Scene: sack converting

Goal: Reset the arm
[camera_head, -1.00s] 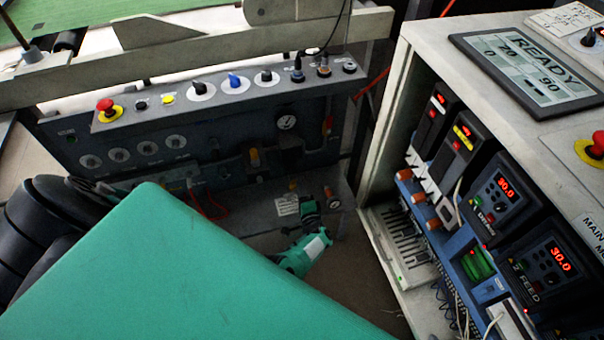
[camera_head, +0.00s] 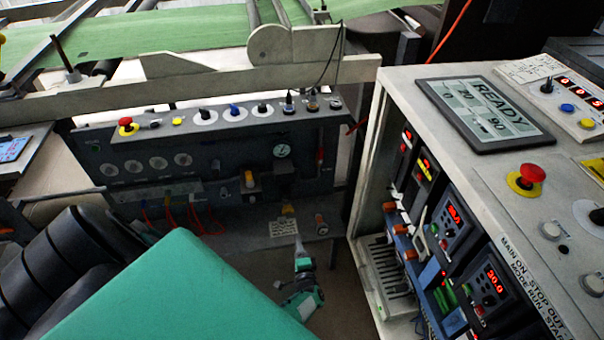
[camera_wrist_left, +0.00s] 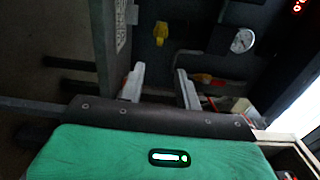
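My left gripper (camera_head: 300,247) is small in the lower middle of the head view, in front of the low grey machine panel. Its body is green and dark, with pale fingers pointing up the picture. In the left wrist view the two pale fingers (camera_wrist_left: 159,84) stand well apart with nothing between them. The gripper is open and empty. Dark machine surfaces and a round gauge (camera_wrist_left: 243,40) lie beyond the fingers. My right gripper is in neither view.
A control panel (camera_head: 225,160) with knobs, gauges and hoses stands ahead. A pale cabinet (camera_head: 395,95) with a READY screen (camera_head: 487,112) and a red stop button (camera_head: 526,177) stands at right. Dark floor shows between them.

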